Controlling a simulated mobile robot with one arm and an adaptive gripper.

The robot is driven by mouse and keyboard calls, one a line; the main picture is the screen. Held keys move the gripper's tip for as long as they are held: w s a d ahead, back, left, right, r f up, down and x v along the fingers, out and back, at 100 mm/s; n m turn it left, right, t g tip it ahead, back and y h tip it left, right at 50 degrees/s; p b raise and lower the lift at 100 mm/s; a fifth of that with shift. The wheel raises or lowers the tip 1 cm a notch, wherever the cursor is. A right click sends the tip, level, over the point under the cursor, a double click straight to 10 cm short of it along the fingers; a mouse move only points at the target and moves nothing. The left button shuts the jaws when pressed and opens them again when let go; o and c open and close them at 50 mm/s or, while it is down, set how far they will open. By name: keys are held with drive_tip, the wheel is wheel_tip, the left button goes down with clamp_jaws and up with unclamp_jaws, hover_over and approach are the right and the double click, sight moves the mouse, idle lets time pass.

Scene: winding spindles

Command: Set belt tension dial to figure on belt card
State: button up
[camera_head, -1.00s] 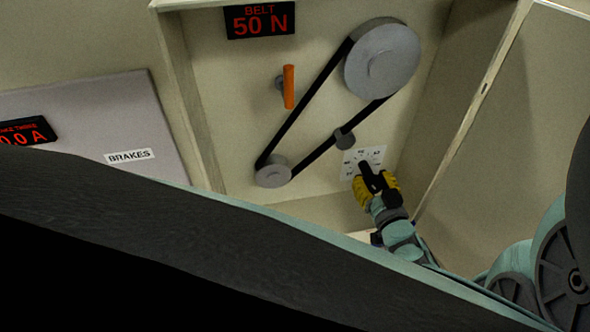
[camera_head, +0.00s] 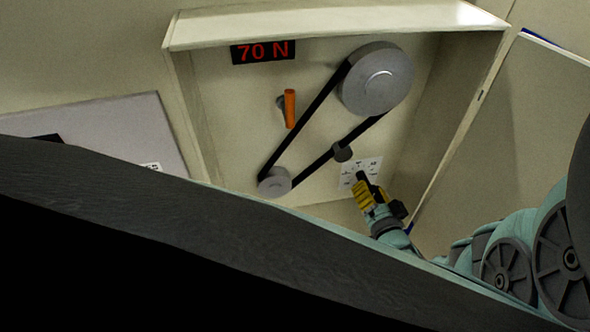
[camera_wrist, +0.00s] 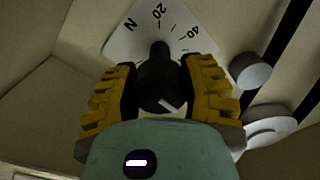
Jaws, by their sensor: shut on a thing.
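The belt tension dial is a black knob (camera_wrist: 160,80) in front of a white scale plate (camera_wrist: 122,42) marked N, 20 and 40 in the wrist view. My gripper (camera_wrist: 160,92) has its yellow-padded fingers on both sides of the knob and is shut on it. In the head view my gripper (camera_head: 368,190) is at the scale plate (camera_head: 372,165), low on the right of the cabinet's back panel. The red display (camera_head: 263,51) reads 70 N. I see no belt card that I can make out. Part of the scale is hidden behind the knob and fingers.
A black belt (camera_head: 308,120) runs around a large grey pulley (camera_head: 376,82) and a small one (camera_head: 274,182), past a grey idler (camera_head: 342,152). An orange lever (camera_head: 290,108) is on the panel. The cabinet's side walls and top edge frame the space.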

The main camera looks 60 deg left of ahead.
drive_tip(key=shift+m, duration=0.6)
idle(1.1)
idle(0.4)
drive_tip(key=shift+m, duration=0.5)
idle(1.2)
drive_tip(key=o, duration=1.2)
drive_tip(key=shift+d, duration=0.2)
